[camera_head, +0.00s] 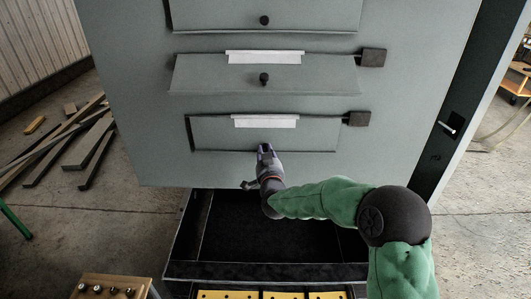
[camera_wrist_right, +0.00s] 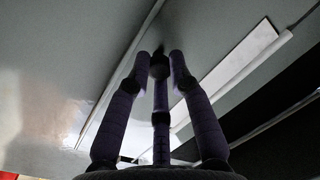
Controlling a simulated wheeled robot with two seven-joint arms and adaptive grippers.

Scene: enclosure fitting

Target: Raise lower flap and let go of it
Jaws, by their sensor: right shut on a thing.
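The lower flap (camera_head: 310,134) is a grey panel low on the front of the grey enclosure (camera_head: 410,100). It stands close to upright in its opening, with a dark gap along its left edge. My right gripper (camera_head: 265,150) reaches up to the flap's lower middle and is shut on its dark knob, which it mostly hides in the head view. In the right wrist view the purple fingers close around the knob (camera_wrist_right: 159,66), beside the flap's face. My left gripper is not in view.
The middle flap (camera_head: 220,77) and upper flap (camera_head: 220,14) sit above, with bare knobs. White strips and dark blocks (camera_head: 358,119) lie along the tops of the two lower flaps. A black open tray (camera_head: 265,271) is below. Planks (camera_head: 85,140) lie on the floor at left.

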